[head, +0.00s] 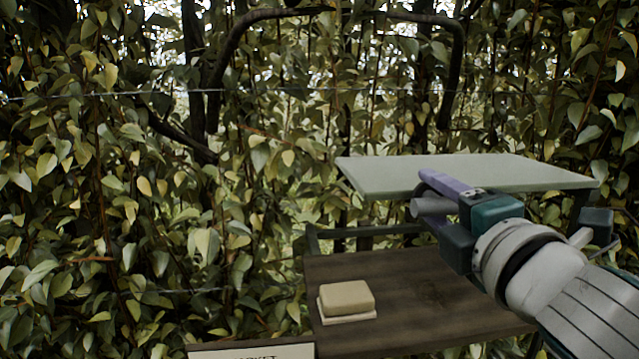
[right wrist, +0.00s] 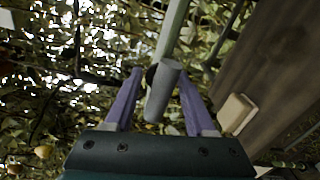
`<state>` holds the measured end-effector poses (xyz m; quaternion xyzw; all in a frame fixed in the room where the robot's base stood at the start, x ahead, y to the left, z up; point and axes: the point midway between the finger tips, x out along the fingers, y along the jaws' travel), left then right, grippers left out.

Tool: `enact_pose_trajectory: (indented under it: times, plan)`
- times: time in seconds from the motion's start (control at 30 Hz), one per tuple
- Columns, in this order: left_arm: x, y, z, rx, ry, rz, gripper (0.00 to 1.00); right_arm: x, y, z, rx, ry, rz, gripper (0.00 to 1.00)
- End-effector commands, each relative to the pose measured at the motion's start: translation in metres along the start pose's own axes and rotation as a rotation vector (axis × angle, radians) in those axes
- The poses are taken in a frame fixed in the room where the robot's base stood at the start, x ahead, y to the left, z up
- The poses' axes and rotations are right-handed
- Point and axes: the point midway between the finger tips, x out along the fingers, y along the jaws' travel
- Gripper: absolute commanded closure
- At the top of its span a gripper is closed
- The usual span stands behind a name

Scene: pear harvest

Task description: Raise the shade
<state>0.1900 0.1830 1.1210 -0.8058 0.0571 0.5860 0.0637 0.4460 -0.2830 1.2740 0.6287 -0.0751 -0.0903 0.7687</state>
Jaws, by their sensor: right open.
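The shade looks like a flat pale grey-green panel (head: 370,176), lying roughly level above a brown wooden shelf. It shows edge-on in the right wrist view (right wrist: 173,28). A grey cylindrical handle (head: 428,207) sits at its near side, and it also shows in the right wrist view (right wrist: 163,92). My right gripper (head: 426,192) has its purple fingers apart. In the right wrist view my right gripper (right wrist: 160,72) has one finger on each side of the handle; I cannot tell whether either touches it. My left gripper is not in view.
On the wooden shelf (head: 400,275) a beige block (head: 347,297) lies on a thin pale base. A pale sign (head: 235,351) stands at the bottom edge. Dense leafy branches fill the back, with a wire (head: 130,93) and dark bent bars (head: 235,40) across them.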

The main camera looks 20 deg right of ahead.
Motion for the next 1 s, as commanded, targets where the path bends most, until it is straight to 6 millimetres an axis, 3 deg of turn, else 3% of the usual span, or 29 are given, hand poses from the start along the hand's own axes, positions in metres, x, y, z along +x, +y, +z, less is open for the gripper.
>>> enact_pose_trajectory:
  times: [0.1, 0.3, 0.63, 1.0]
  plan:
    - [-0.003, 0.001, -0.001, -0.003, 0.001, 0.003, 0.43, 0.020, 0.001, 0.001, 0.002, -0.001, 0.000, 0.45]
    - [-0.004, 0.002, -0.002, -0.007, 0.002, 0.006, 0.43, 0.038, 0.000, 0.000, 0.002, -0.001, -0.001, 0.45]
    - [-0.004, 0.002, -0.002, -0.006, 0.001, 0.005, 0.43, 0.041, -0.001, 0.000, 0.003, 0.000, -0.002, 0.45]
    - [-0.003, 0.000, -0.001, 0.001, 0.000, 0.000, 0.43, 0.041, -0.001, 0.000, 0.003, 0.000, -0.002, 0.85]
